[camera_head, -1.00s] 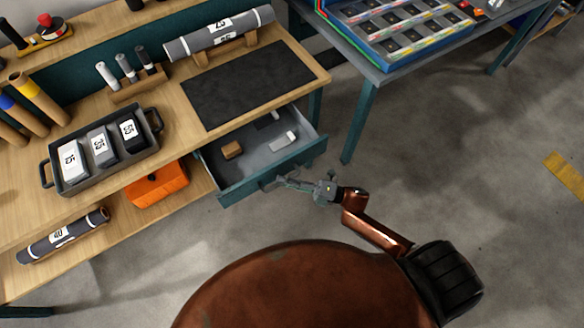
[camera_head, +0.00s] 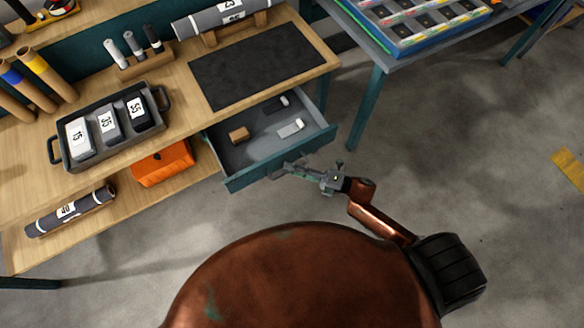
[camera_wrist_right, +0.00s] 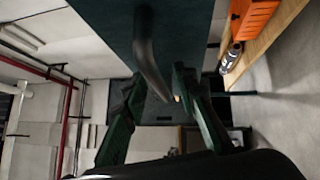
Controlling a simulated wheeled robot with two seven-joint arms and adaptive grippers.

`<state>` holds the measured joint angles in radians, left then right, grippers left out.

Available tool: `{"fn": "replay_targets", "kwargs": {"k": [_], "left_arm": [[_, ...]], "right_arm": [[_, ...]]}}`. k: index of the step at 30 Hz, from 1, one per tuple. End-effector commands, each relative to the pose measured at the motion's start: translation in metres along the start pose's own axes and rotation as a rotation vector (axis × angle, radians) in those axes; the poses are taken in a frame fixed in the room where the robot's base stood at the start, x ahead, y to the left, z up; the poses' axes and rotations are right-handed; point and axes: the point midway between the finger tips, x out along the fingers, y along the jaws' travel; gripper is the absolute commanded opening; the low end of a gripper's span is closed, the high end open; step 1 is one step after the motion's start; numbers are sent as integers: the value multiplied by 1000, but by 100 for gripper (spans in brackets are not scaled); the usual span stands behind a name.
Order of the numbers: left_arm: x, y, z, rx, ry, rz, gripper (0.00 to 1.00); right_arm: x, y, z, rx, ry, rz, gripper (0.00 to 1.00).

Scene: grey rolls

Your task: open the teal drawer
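The teal drawer (camera_head: 290,158) under the right part of the wooden workbench stands pulled out, its grey inside showing. It holds a small brown block (camera_head: 239,135), a white-and-grey item (camera_head: 291,128) and a dark item with a light end. In the right wrist view its dark curved handle (camera_wrist_right: 150,60) runs down between the fingers. My right gripper (camera_head: 289,169) is at the drawer front; its fingers look spread around the handle, with gaps visible in the right wrist view (camera_wrist_right: 157,88). My left gripper is not in view.
A dark mat (camera_head: 255,65) and a grey tray (camera_head: 68,159) of numbered packs lie on the bench. An orange case (camera_head: 163,165) and a dark roll (camera_head: 70,211) rest on the lower shelf. A second table (camera_head: 385,62) stands at right. Floor at right is clear.

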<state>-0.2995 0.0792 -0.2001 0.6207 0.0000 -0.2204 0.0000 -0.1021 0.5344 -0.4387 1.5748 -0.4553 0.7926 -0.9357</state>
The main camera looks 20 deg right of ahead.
Motion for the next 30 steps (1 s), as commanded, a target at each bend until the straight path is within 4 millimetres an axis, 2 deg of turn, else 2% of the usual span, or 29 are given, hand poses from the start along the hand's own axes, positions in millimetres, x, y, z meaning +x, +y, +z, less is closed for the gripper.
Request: {"fn": "replay_targets", "kwargs": {"k": [8, 11, 21, 25, 30], "left_arm": [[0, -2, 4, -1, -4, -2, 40], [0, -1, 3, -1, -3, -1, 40], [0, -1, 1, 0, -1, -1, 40], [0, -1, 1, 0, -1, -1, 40], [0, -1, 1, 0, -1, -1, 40]], "right_arm": [[-7, 0, 0, 0, -1, -1, 27], [-20, -1, 0, 0, -1, -2, 27], [-90, -1, 0, 0, -1, -3, 27], [-108, -1, 0, 0, -1, -2, 27], [-119, 0, 0, 0, -1, -1, 27]]}}
